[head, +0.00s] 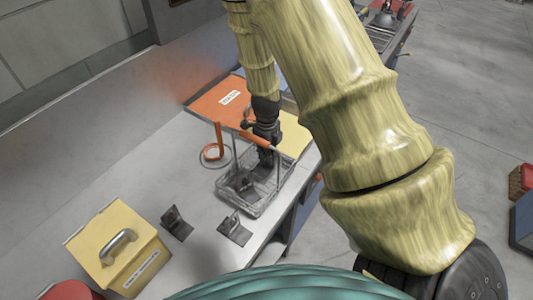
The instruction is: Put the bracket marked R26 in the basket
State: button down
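A wire basket (281,190) with an orange handle stands near the table's right edge. A dark bracket (245,184) shows inside it, low down. My gripper (266,163) points down over the basket, near the handle, with its fingertips at or inside the rim. The fingers are small and dark, so I cannot tell whether they are open or touch anything. Two more dark L-shaped brackets lie on the table left of and below the basket, one farther left (177,223) and one closer to the basket (235,229). No marking on any bracket is readable.
A yellow box (115,250) with a metal handle and a label stands at the lower left. An orange labelled panel (218,105) lies behind the basket. An orange upright (219,139) on a ring stands beside it. The grey tabletop (150,180) is clear at the middle left.

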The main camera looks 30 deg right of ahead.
jog(key=shift+f, duration=0.15)
jog(key=c, duration=1.6)
grip_release()
jog(key=shift+c, duration=0.2)
notch_tip(320, 180, up, 13)
jog(key=shift+r+b, duration=0.1)
jog(key=shift+b, duration=0.95)
